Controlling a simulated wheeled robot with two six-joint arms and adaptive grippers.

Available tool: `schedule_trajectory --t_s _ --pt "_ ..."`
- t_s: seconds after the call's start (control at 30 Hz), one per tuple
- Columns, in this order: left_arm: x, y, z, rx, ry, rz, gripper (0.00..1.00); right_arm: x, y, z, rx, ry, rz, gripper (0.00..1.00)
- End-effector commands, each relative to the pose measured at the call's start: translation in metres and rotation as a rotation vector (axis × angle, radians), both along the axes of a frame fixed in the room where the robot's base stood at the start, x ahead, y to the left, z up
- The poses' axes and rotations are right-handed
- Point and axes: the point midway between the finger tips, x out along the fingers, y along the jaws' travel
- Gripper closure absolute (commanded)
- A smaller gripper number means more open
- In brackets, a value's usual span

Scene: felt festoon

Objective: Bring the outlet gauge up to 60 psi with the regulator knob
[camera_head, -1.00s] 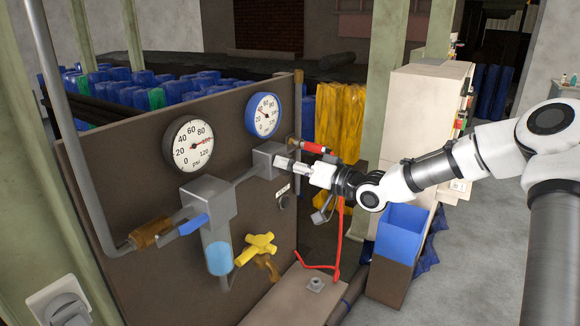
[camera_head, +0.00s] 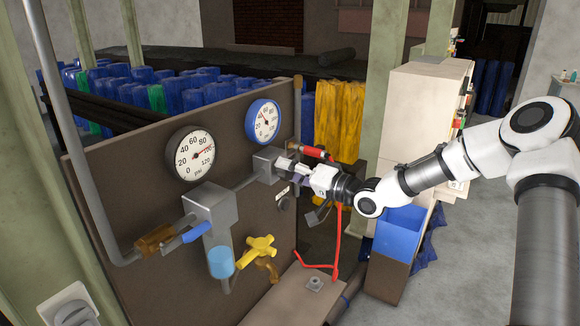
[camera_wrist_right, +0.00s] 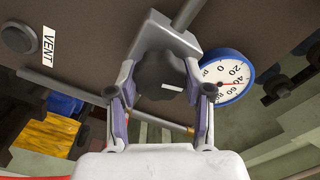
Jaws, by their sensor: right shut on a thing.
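The outlet gauge (camera_head: 263,121) has a blue rim and hangs on the brown panel above the regulator. Its red needle leans up and left, around 40 to 60; I cannot read it exactly. Part of its dial shows in the right wrist view (camera_wrist_right: 226,77). The regulator is a grey block (camera_head: 267,163) on the pipe. Its dark knob (camera_wrist_right: 158,70) has a white mark and sits between the fingers of my right gripper (camera_head: 287,168), which is shut on it. The gripper hides most of the knob in the head view. My left gripper is not in view.
A black-rimmed gauge (camera_head: 192,153) hangs left of the outlet gauge, its needle near 100. Below are a grey filter block (camera_head: 209,203), a yellow-handled valve (camera_head: 259,249) and a VENT label (camera_wrist_right: 48,45). A red hose (camera_head: 338,240) hangs below the right arm.

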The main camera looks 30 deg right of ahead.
Motion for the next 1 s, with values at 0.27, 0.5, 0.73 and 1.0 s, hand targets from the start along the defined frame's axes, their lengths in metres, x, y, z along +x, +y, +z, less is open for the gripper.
schedule_trajectory --t_s 0.27,0.5,0.73,1.0 --pt "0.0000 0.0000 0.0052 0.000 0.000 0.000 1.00 0.0001 0.0000 0.0000 0.072 0.032 0.000 0.85" --pt "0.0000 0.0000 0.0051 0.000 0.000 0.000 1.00 0.0001 0.0000 -0.0004 0.081 0.034 0.000 0.85" --pt "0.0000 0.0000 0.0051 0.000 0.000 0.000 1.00 0.0001 0.0000 -0.0004 0.080 0.033 0.000 0.25" --pt "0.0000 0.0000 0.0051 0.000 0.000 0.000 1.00 0.0001 0.0000 -0.0002 0.079 0.033 0.000 0.24"
